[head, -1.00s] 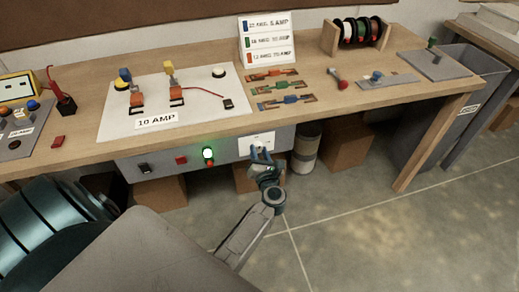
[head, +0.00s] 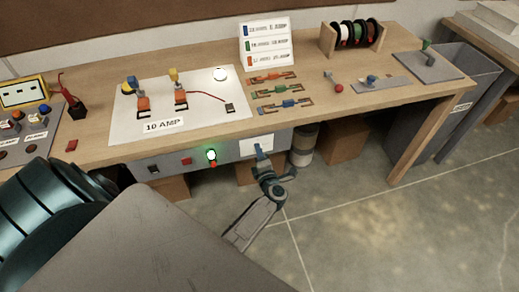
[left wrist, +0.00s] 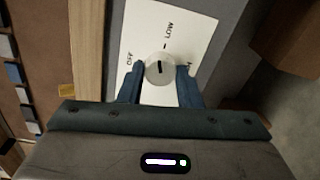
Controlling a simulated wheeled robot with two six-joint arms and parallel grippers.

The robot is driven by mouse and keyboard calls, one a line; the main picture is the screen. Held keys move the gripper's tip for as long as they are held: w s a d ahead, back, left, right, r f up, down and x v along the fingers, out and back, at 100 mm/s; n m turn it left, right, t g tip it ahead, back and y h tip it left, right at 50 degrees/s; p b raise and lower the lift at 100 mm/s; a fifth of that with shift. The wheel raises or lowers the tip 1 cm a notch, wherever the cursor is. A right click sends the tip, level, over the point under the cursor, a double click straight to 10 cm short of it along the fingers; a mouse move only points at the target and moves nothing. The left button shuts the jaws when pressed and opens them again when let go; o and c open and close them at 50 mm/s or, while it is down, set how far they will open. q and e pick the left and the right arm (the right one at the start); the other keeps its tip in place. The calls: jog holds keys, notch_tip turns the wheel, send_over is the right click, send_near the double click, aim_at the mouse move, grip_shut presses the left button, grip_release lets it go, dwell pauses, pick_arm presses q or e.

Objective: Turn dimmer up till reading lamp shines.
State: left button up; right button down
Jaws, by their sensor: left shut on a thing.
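The dimmer is a round pale knob (left wrist: 160,69) on a white plate (left wrist: 189,30) marked OFF, LOW and a partly hidden word starting with H. Its dark pointer line runs roughly in line with the LOW tick. My left gripper (left wrist: 161,78) is shut on the knob, one blue finger on each side. In the head view my left gripper (head: 259,152) is at the plate (head: 257,143) on the bench's front panel and hides the knob. A white dome lamp (head: 220,74) stands on the white board; I cannot tell whether it shines. My right gripper is not in view.
A green light (head: 211,154) glows on the front panel (head: 230,152), beside a red button (head: 187,161) and a black switch (head: 153,169). Wire parts and tools lie on the bench top (head: 320,105). The floor before the panel is free at right.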

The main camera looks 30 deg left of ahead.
pick_arm(q)
jog(key=shift+m+p, duration=1.15)
jog(key=shift+m, duration=0.65)
jog(key=o, duration=1)
jog(key=shift+d, duration=0.1)
jog(key=b+v, duration=0.3)
jog(key=v, duration=0.7)
jog(key=shift+s+d, duration=0.2)
jog(key=shift+d, duration=0.05)
